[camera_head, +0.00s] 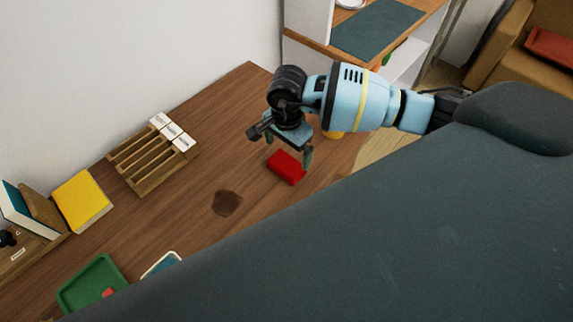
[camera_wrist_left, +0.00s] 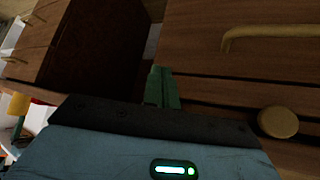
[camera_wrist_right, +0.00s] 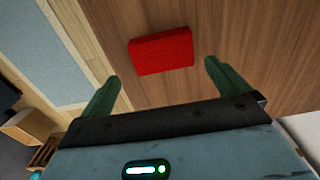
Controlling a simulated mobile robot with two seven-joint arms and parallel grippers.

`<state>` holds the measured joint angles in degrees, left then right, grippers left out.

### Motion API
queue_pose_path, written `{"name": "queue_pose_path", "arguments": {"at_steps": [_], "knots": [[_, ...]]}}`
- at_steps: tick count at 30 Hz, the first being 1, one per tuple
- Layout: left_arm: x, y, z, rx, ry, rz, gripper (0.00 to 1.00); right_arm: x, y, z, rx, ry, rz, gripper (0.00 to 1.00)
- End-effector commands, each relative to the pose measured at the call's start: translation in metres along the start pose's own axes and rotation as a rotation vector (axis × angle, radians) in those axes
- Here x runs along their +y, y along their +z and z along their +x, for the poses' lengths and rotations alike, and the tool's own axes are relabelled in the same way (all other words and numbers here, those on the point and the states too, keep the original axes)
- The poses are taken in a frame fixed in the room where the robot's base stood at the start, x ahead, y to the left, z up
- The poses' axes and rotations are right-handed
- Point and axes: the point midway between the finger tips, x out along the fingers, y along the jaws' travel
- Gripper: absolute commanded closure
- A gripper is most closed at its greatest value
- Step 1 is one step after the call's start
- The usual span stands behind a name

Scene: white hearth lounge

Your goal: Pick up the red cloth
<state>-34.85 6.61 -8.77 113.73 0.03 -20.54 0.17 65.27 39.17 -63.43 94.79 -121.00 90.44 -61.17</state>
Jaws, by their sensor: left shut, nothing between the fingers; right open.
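The red cloth (camera_head: 285,168) is a small folded block lying on the brown wooden table, near its front edge in the head view. My right gripper (camera_head: 291,155) is open and empty just above it. In the right wrist view the cloth (camera_wrist_right: 161,51) lies beyond and between the spread green fingertips (camera_wrist_right: 161,73), with nothing held. My left gripper is outside the head view. In the left wrist view its green fingers (camera_wrist_left: 160,72) are shut together and empty, in front of a dark wooden front with a handle and a round knob.
The table (camera_head: 190,215) also bears a wooden slotted rack (camera_head: 150,165), a yellow book (camera_head: 81,201), a green tray (camera_head: 92,284) and a dark stain (camera_head: 227,203). A shelf unit (camera_head: 306,42) stands behind my right arm. Bare tabletop lies left of the cloth.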

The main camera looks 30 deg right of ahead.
Motion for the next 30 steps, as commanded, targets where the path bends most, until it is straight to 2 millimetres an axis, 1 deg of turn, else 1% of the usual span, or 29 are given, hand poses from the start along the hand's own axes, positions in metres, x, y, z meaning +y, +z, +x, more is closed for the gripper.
{"name": "queue_pose_path", "arguments": {"at_steps": [2, 8, 14, 18, 21, 27, 28, 30], "knots": [[0.0, 0.001, 0.0, -0.001, 0.0, 0.0, 1.0, 0.0, 0.001, 0.008, -0.002, 0.001, -0.001, 0.0], [0.0, -0.001, 0.0, 0.001, 0.0, 0.0, 1.0, 0.0, 0.002, 0.013, -0.002, 0.001, -0.001, 0.0], [0.0, -0.005, -0.002, 0.009, -0.001, 0.001, 1.0, -0.002, 0.006, 0.04, -0.003, 0.001, 0.0, 0.0], [0.0, -0.003, -0.001, 0.006, -0.001, 0.0, 1.0, -0.002, 0.005, 0.056, -0.003, 0.001, 0.001, 0.0], [0.0, -0.003, -0.001, 0.005, -0.001, 0.0, 1.0, -0.002, 0.005, 0.061, -0.002, 0.0, 0.0, 0.0], [0.0, -0.003, -0.001, 0.005, -0.001, 0.0, 1.0, -0.002, 0.005, 0.061, -0.002, -0.001, 0.0, 0.0], [0.0, -0.003, -0.001, 0.005, -0.001, 0.0, 1.0, -0.002, 0.005, 0.061, -0.002, -0.001, 0.0, 0.01], [0.0, -0.003, -0.001, 0.005, -0.001, 0.0, 1.0, -0.002, 0.005, 0.061, -0.002, -0.001, 0.0, 0.1]]}}
